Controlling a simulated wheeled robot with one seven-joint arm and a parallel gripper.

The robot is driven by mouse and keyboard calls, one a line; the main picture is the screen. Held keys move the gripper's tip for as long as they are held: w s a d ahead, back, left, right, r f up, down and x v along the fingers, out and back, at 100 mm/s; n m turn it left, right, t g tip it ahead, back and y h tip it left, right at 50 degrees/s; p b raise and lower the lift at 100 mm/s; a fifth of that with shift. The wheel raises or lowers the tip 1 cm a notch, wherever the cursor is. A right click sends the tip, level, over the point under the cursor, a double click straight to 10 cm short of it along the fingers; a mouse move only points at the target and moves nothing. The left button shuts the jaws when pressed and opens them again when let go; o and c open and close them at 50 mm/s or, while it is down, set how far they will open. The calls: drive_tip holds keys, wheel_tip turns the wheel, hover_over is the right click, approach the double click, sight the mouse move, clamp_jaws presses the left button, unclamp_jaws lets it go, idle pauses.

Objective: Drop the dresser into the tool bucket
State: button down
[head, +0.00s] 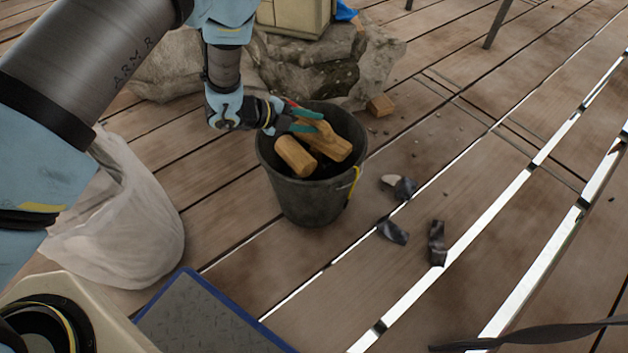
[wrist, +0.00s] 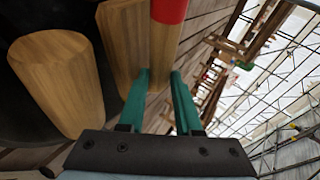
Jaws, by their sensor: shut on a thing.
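The tool bucket (head: 312,204), dark with a yellow mark on its side, stands on the plank deck in the head view. My gripper (head: 303,120) has teal fingers and is over the bucket's far rim. It is shut on the wooden dresser (head: 330,143), whose block-like end lies over the bucket mouth. In the wrist view the fingers (wrist: 160,95) are on either side of the dresser's wood (wrist: 160,55), which has a red part. I cannot tell whether the dresser touches the bucket.
Another rounded wooden piece (head: 295,157) sticks up from the bucket; it also shows in the wrist view (wrist: 58,80). Dark scraps (head: 437,243) lie right of the bucket. Rocks (head: 330,68) stand behind, a whitish sack (head: 125,235) at left. Bright gaps (head: 500,203) run between planks.

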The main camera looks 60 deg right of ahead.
drive_tip(key=shift+f+b, duration=0.3)
drive_tip(key=shift+f, duration=0.45)
drive_tip(key=c, duration=0.5)
unclamp_jaws()
drive_tip(key=p+v, duration=0.2)
drive_tip(key=v, duration=0.9)
